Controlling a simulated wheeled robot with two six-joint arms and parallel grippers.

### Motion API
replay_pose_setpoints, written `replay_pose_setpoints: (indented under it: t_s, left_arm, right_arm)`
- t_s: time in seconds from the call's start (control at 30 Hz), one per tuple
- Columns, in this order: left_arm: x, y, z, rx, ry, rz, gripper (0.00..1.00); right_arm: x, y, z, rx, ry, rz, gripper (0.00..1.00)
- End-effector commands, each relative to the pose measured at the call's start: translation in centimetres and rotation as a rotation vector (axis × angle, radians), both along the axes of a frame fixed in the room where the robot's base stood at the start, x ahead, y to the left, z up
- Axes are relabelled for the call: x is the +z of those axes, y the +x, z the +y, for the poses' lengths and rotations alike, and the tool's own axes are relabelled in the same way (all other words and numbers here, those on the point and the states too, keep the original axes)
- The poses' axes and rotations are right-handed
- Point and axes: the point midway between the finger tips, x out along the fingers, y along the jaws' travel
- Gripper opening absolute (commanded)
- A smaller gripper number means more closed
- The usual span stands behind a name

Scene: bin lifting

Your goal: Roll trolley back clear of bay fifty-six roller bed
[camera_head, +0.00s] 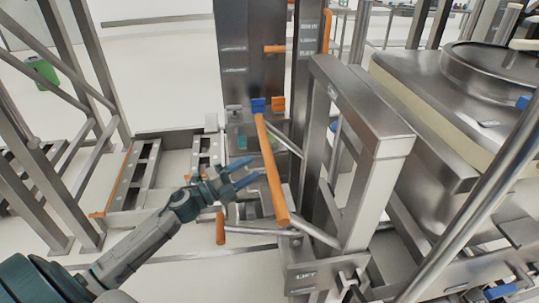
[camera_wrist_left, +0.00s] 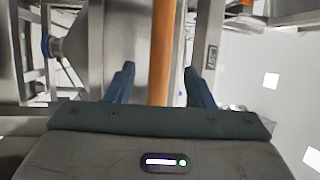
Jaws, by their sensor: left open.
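A steel lift trolley (camera_head: 352,110) stands in the middle of the head view, with a "LIFT" label low on its frame. Its orange handle bar (camera_head: 272,170) slopes toward me. My left gripper (camera_head: 250,172) is open just left of the bar, its blue fingers pointing at it. In the left wrist view the orange bar (camera_wrist_left: 162,50) runs upright in the gap between the two open fingers (camera_wrist_left: 160,82); I cannot tell whether it lies between them or beyond. A low frame with slotted rails (camera_head: 140,182), perhaps the roller bed, lies on the floor at left. My right gripper is out of view.
A large steel bin (camera_head: 425,95) with a round lid stands at right, close to the trolley. A steel rack (camera_head: 60,75) stands at left. A green container (camera_head: 42,72) is behind it. An orange-tipped lever (camera_head: 220,228) sits low near my arm. Pale floor (camera_head: 160,70) is open at the back.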

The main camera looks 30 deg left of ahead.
Motion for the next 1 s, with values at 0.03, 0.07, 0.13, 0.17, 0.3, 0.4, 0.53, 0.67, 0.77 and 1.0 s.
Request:
replay_pose_setpoints:
  t_s: [0.03, 0.07, 0.13, 0.17, 0.3, 0.4, 0.53, 0.67, 0.77, 1.0]
  left_arm:
    - [0.8, 0.7, -0.3, 0.003, -0.005, -0.004, 0.49]
    - [0.8, 1.0, -0.5, 0.003, -0.006, -0.003, 0.49]
    - [1.0, 1.7, -1.1, 0.002, -0.006, -0.001, 0.49]
    - [1.1, 2.1, -1.3, 0.002, -0.007, 0.000, 0.49]
    - [1.4, 4.0, -2.4, 0.002, -0.006, -0.001, 0.49]
    - [1.5, 5.1, -2.9, 0.003, -0.005, -0.001, 0.49]
    - [1.5, 5.9, -3.5, 0.002, -0.004, 0.000, 0.49]
    - [1.4, 6.3, -3.7, 0.001, -0.003, 0.001, 0.49]
    - [1.4, 6.3, -3.7, 0.001, -0.003, 0.002, 0.49]
    - [1.4, 6.3, -3.7, 0.002, -0.002, 0.000, 0.27]
  right_arm:
    - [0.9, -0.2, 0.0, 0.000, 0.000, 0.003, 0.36]
    - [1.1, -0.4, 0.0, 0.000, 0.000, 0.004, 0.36]
    - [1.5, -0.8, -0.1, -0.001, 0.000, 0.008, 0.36]
    - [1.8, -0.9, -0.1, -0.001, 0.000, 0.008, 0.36]
    - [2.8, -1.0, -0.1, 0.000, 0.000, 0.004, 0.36]
    - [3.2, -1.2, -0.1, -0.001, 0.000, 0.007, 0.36]
    - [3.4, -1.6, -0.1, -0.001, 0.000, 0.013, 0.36]
    - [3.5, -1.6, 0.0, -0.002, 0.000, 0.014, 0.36]
    - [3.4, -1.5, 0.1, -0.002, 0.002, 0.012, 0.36]
    - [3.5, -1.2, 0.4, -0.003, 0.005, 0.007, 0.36]
